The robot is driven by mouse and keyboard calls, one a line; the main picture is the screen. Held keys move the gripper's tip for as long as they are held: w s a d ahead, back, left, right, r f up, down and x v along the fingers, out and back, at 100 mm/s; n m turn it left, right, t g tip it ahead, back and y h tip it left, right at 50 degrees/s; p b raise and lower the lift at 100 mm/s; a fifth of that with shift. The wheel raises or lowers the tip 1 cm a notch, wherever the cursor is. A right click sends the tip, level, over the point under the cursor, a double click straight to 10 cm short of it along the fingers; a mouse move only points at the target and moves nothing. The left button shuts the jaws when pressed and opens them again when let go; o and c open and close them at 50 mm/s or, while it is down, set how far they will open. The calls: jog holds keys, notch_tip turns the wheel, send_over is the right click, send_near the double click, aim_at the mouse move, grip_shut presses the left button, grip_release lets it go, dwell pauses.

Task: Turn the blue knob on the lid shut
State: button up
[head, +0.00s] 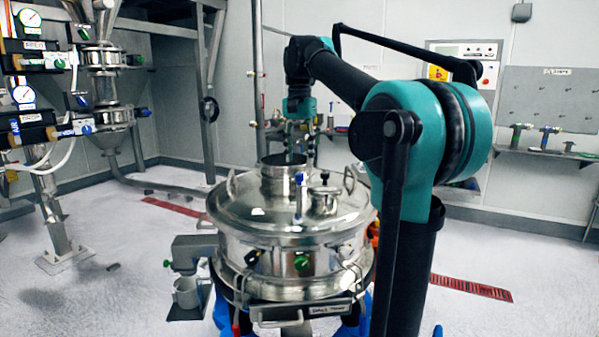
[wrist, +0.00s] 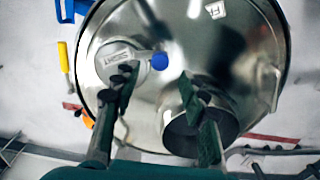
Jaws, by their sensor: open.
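The blue knob (head: 299,180) stands above the near part of the round steel lid (head: 270,217). In the wrist view the knob (wrist: 159,60) is a blue ball at the end of a grey lever, which reaches across a round cap (wrist: 105,58). My gripper (head: 300,150) is at the far side of the lid in the head view, partly lost among other parts. In the wrist view my gripper (wrist: 158,92) is open and empty. The knob shows just beyond the gap between its fingertips, apart from both. The left finger covers part of the cap.
An open steel port (head: 284,180) rises from the lid, behind the right finger in the wrist view. Lid handles (head: 350,180) stand at the sides. A grey bracket with a cup (head: 187,292) is at left. Valves and gauges (head: 28,95) stand farther left.

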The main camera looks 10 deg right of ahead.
aim_at(299, 174)
jog(key=shift+f, duration=2.65)
jog(key=shift+c, duration=0.4)
grip_shut()
